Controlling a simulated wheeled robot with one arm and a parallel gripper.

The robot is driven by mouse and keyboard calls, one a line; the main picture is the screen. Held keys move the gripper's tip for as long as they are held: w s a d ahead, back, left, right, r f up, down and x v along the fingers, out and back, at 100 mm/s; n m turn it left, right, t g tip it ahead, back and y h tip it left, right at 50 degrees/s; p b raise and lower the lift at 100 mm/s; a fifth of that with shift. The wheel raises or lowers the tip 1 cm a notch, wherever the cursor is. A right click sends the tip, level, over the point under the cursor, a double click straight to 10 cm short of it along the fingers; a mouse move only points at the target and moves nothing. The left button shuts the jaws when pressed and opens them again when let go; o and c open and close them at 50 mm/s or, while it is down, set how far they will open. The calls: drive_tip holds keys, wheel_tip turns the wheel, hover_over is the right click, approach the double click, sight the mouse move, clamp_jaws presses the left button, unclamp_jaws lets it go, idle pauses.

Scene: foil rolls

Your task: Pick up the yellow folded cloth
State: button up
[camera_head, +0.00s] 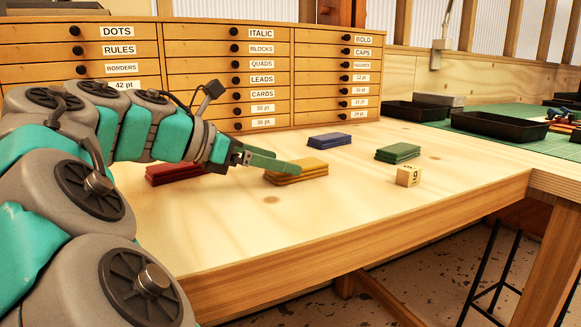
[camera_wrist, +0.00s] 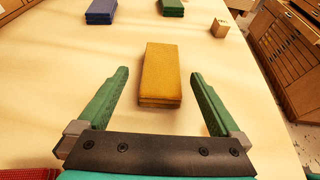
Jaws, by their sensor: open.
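The yellow folded cloth (camera_head: 304,171) lies flat in layers on the wooden table. In the wrist view the yellow cloth (camera_wrist: 161,76) sits ahead of my gripper, roughly centred between its fingers. My gripper (camera_head: 283,162) reaches in from the left in the head view, and its fingers partly cover the cloth's left end there. In the wrist view my gripper (camera_wrist: 160,83) is open, with a green finger on each side and nothing held.
A red folded cloth (camera_head: 175,173) lies left, partly behind my arm. A blue cloth (camera_head: 330,141) lies behind the yellow one, a green cloth (camera_head: 397,152) to its right. A numbered wooden block (camera_head: 408,176) stands near the front edge. A labelled drawer cabinet (camera_head: 230,70) stands behind.

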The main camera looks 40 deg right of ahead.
sight(303, 163)
drive_tip(key=x, duration=0.6)
drive_tip(key=shift+s+r, duration=0.2)
drive_tip(key=shift+r, duration=0.15)
drive_tip(key=c, duration=1.4)
drive_tip(key=shift+r, duration=0.1)
